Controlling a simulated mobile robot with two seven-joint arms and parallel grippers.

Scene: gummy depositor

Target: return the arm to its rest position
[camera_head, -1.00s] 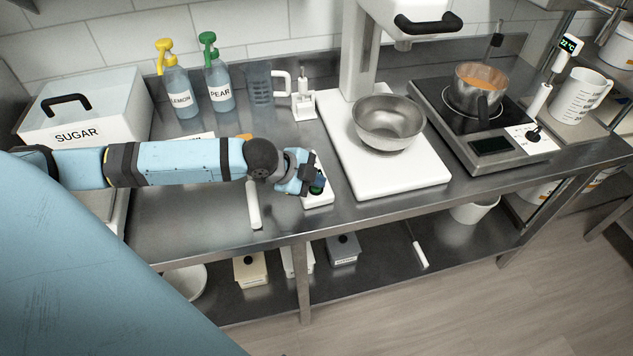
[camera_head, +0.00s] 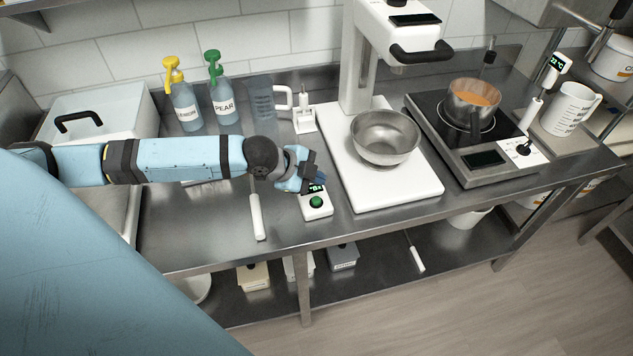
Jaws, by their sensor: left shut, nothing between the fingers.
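My left arm (camera_head: 175,160) reaches in from the left across the steel counter. My left gripper (camera_head: 318,180) is shut and empty. It is over the back part of a small white device with a green button (camera_head: 316,203); I cannot tell whether it touches the device. The green button shows clear of the fingers. My right gripper is not in view.
A steel bowl (camera_head: 385,137) sits on the white mixer base (camera_head: 400,190). A pot of orange liquid (camera_head: 472,102) stands on the hot plate (camera_head: 465,165). The lemon bottle (camera_head: 187,108) and pear bottle (camera_head: 223,104) stand behind my arm. A white-handled tool (camera_head: 257,217) lies in front.

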